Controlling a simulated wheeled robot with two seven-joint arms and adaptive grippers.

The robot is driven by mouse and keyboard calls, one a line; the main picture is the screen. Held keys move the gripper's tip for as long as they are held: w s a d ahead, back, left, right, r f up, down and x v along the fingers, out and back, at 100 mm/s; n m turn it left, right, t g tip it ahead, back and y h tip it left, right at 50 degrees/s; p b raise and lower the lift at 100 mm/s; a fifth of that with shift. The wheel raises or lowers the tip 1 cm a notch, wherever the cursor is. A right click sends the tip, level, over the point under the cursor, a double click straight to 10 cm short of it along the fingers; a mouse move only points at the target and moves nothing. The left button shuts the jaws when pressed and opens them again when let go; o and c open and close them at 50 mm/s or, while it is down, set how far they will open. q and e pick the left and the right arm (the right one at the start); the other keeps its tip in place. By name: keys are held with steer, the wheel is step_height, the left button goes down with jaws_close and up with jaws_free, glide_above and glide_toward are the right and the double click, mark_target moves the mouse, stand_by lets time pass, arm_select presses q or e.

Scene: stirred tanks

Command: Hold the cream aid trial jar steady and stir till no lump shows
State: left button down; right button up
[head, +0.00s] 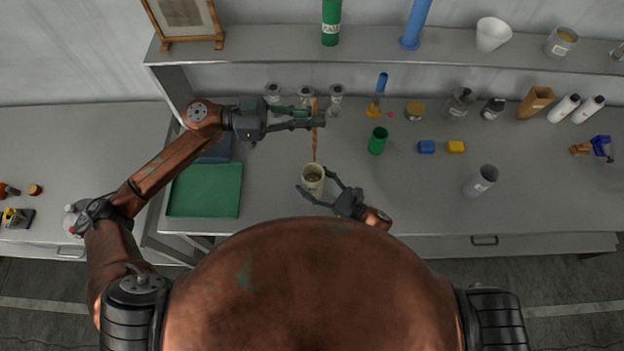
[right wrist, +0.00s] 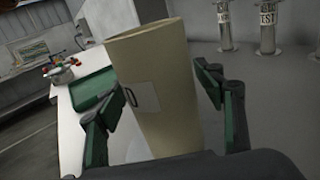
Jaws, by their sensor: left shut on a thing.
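The cream jar (head: 304,182) stands upright on the bench. It also fills the middle of the right wrist view (right wrist: 155,90), with a pale label on its side. Its contents look greyish and speckled in the head view; lumps are too small to tell. My left gripper (head: 318,123) is shut on a wooden stirring stick (head: 314,145), which hangs roughly upright with its lower end by the jar's far rim. I cannot tell whether the tip is inside. My right gripper (head: 321,186) is open around the jar, one finger on each side, with a gap at one finger in the wrist view.
Several glass jars line the back below the shelf (head: 270,46).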

steer(key=c, duration=1.1)
steer(key=shift+o, duration=0.2)
